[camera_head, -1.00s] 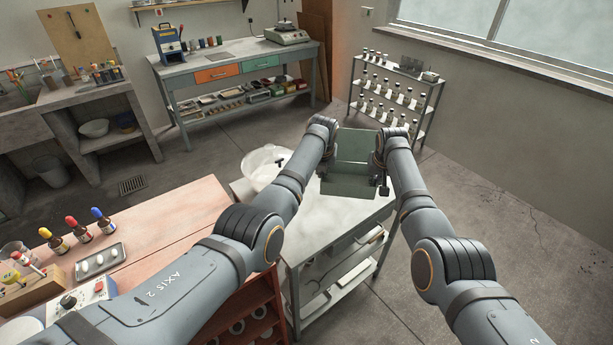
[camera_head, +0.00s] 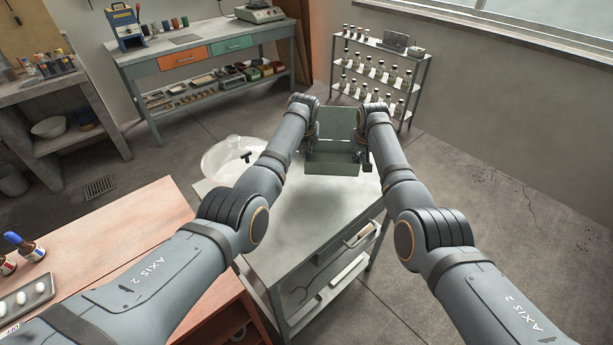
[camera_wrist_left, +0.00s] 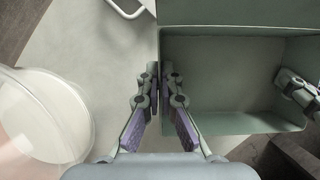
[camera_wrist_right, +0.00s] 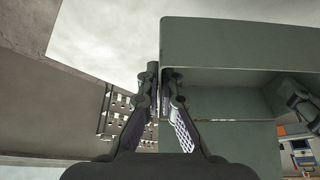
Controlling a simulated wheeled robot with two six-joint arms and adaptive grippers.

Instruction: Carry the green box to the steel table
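The green box (camera_head: 333,163) is open, with its lid raised at the back. It hangs between my two grippers at the far end of the steel table (camera_head: 300,225); I cannot tell whether it touches the top. My left gripper (camera_head: 309,152) is shut on the box's left wall, and its fingers straddle that wall in the left wrist view (camera_wrist_left: 161,78). My right gripper (camera_head: 365,153) is shut on the opposite wall, seen in the right wrist view (camera_wrist_right: 161,76). The box interior (camera_wrist_left: 220,80) looks empty in the part that shows.
A reddish bench (camera_head: 110,240) is at the lower left. A rack of bottles (camera_head: 378,75) stands behind the box. Open floor lies to the right.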

